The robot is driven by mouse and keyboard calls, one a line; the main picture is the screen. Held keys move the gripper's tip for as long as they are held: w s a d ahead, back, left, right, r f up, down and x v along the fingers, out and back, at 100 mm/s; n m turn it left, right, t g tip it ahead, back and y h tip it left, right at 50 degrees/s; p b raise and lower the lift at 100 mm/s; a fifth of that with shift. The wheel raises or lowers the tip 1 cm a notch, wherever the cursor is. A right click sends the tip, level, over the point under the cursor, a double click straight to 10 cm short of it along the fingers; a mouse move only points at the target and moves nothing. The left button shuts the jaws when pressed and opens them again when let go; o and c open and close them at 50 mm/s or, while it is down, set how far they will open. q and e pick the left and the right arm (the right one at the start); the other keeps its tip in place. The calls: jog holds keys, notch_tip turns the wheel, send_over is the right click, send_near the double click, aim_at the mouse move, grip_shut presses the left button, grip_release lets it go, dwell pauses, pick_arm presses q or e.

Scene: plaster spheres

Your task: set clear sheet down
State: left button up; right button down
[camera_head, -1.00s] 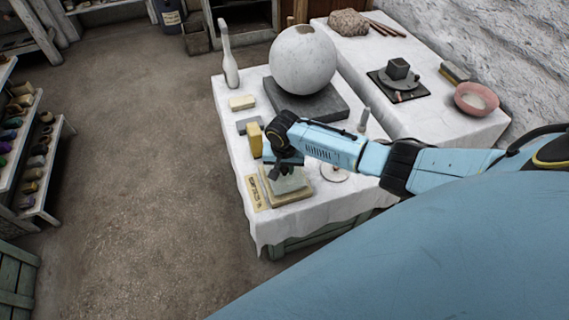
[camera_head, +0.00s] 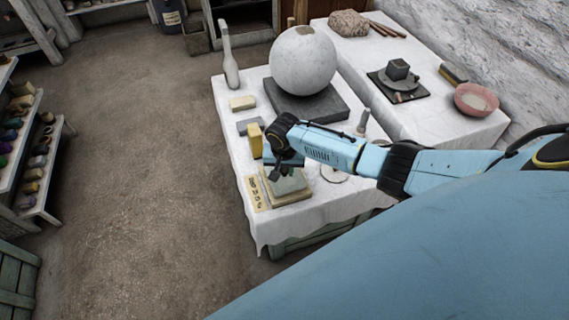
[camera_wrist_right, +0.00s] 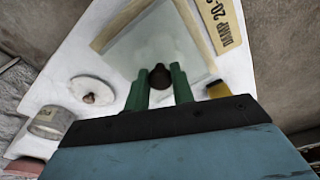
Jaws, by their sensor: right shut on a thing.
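A clear sheet (camera_wrist_right: 145,45) with a dark round knob (camera_wrist_right: 159,77) shows in the right wrist view. The green fingers of my right gripper (camera_wrist_right: 160,88) are shut on the knob from both sides. In the head view the right gripper (camera_head: 276,174) is over the pale wooden-edged frame (camera_head: 291,199) near the table's front corner. The clear sheet (camera_head: 289,184) there shows as a greenish-grey patch within the frame's outline. I cannot tell whether it touches the frame. My left gripper is not in view.
A labelled strip (camera_head: 254,193) lies left of the frame, and a yellow block (camera_head: 255,140) stands behind it. A white disc (camera_wrist_right: 92,90) with a brown knob lies beside the frame. A large plaster sphere (camera_head: 303,62) rests on a dark slab (camera_head: 306,101) farther back.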

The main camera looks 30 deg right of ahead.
jog(key=shift+f, duration=0.55)
jog(key=c, duration=1.1)
grip_release()
jog(key=shift+r, duration=0.15)
jog(key=shift+r+p, duration=1.9)
jog(key=shift+p, duration=0.4)
